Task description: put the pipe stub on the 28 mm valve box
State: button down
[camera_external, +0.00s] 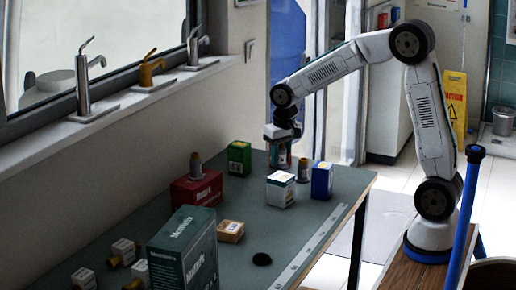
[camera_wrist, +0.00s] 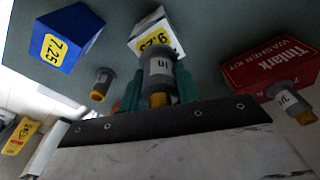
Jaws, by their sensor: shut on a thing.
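My gripper (camera_external: 281,152) is shut on a grey pipe stub (camera_wrist: 159,72) with a white label and a brass-coloured end, seen between the teal fingers (camera_wrist: 158,90) in the wrist view. In the external view my gripper hangs above the white box (camera_external: 281,190), apart from it. The white box with a yellow label (camera_wrist: 153,35) shows just beyond the held stub, which partly hides it. A blue box (camera_external: 322,181) with a yellow label (camera_wrist: 66,40) stands beside it. I cannot read "28" on any box.
Another stub (camera_external: 303,171) stands by the blue box; one (camera_external: 196,166) stands on the red box (camera_external: 197,189). The right front is clear.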

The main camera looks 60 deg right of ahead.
aim_at(284, 149)
jog(key=shift+f, duration=1.25)
jog(key=shift+f, duration=0.15)
jog(key=c, duration=1)
grip_release()
jog(key=shift+s, duration=0.1)
jog(key=r, duration=0.7)
jog(key=s+r, duration=0.1)
jog(key=r, duration=0.3)
jog(key=shift+a, duration=0.3)
jog(key=s+a+r+n, duration=0.1)
jog(key=s+a+r, duration=0.1)
jog(key=s, duration=0.7)
jog(key=s+a+r+n, duration=0.1)
jog(key=s+r+n, duration=0.1)
jog(key=s, duration=0.8)
jog(key=s+f, duration=0.1)
jog(key=s, duration=0.3)
jog(key=s+a+f+n, duration=0.1)
jog(key=s+f, duration=0.1)
jog(key=s, duration=0.3)
jog(key=s+f+n, duration=0.1)
jog(key=s, duration=0.3)
jog(key=shift+s+a+f+y, duration=0.15)
jog(key=shift+a+f+y, duration=0.05)
jog(key=shift+f+y, duration=0.1)
